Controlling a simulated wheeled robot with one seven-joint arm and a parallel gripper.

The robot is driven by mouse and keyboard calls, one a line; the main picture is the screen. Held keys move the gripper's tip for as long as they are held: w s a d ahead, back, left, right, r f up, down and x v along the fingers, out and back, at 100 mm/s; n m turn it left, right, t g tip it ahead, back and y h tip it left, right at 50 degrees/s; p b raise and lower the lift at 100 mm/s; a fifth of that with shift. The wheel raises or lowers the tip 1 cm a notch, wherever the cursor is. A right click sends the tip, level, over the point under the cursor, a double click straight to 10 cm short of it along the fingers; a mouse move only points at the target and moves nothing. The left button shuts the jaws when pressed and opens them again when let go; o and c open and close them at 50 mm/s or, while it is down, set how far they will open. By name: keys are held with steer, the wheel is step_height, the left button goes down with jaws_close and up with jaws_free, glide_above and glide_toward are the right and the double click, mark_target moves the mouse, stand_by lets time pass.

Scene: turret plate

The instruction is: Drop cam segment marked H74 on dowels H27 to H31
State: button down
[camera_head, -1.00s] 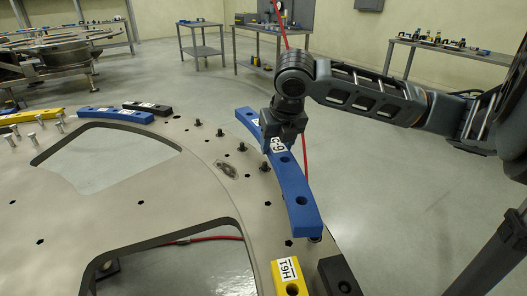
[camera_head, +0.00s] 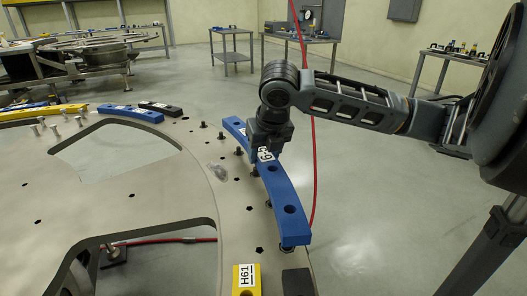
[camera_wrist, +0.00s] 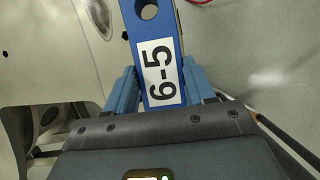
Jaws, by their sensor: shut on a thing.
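A long curved blue cam segment (camera_head: 283,195) is held above the right rim of the turret plate (camera_head: 180,220), lengthwise along it. My gripper (camera_head: 265,148) is shut on it near its middle. In the wrist view the blue segment (camera_wrist: 147,45) lies between my fingers (camera_wrist: 157,92), with a white label that reads like 6-5, not H74. Dark dowels (camera_head: 254,171) stand along the segment's left side. Another dark piece shows under its near end (camera_head: 288,248). Whether the holes sit over dowels is hidden, and no dowel labels are readable.
A yellow block marked H61 (camera_head: 246,282) and a black block (camera_head: 297,283) lie on the near rim. Blue (camera_head: 115,112), black (camera_head: 160,108) and yellow segments lie at the far left rim. Several silver pins (camera_head: 55,130) stand there. The plate has large cutouts.

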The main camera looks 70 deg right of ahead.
mark_target(269, 161)
steer(key=shift+f+b, duration=3.1)
steer(key=shift+f, duration=0.9)
steer(key=shift+c, duration=1.5)
jaws_free()
steer(key=shift+f, duration=0.1)
steer(key=shift+v, duration=3.95)
steer(key=shift+p, duration=0.3)
